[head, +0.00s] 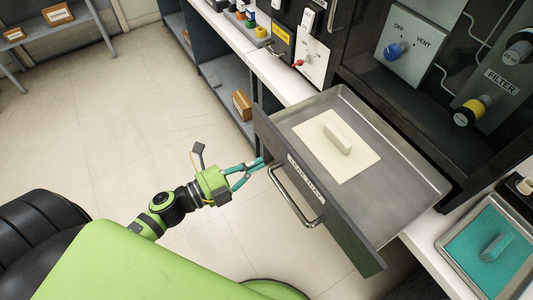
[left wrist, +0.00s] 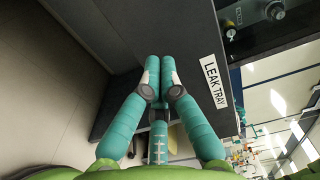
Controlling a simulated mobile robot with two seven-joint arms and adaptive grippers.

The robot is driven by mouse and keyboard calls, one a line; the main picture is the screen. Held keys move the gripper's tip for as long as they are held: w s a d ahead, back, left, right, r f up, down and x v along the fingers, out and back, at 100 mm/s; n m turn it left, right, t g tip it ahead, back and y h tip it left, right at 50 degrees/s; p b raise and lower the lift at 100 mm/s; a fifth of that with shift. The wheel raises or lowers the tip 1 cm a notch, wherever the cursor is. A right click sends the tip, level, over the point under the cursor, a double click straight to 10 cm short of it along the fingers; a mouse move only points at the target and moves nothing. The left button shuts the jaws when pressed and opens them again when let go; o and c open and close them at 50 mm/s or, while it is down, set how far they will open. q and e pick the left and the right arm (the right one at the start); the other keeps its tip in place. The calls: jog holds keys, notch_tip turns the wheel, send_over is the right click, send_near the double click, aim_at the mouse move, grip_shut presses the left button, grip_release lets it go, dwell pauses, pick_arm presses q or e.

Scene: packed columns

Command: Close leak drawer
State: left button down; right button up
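The leak drawer (head: 406,176) is pulled out from the dark cabinet in the head view. It is a grey metal tray with a dark front panel (head: 343,228) and a bar handle (head: 296,197). A cream pad with a block (head: 337,145) lies inside. My left gripper (head: 262,162) is at the left part of the front panel, left of the handle. In the left wrist view its teal fingers (left wrist: 158,75) are together before the panel, left of the LEAK TRAY label (left wrist: 215,82). Whether they touch the panel is unclear. My right gripper is not in view.
A white counter (head: 276,72) runs along the cabinet. A teal-lined tray (head: 490,250) sits on the counter at lower right. A panel with a blue knob (head: 397,50) and a FILTER unit (head: 490,100) are above the drawer. The floor at left is clear.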

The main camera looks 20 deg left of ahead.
aim_at(277, 153)
pick_arm(q)
jog(key=shift+p+x, duration=0.35)
jog(key=shift+x, duration=1.5)
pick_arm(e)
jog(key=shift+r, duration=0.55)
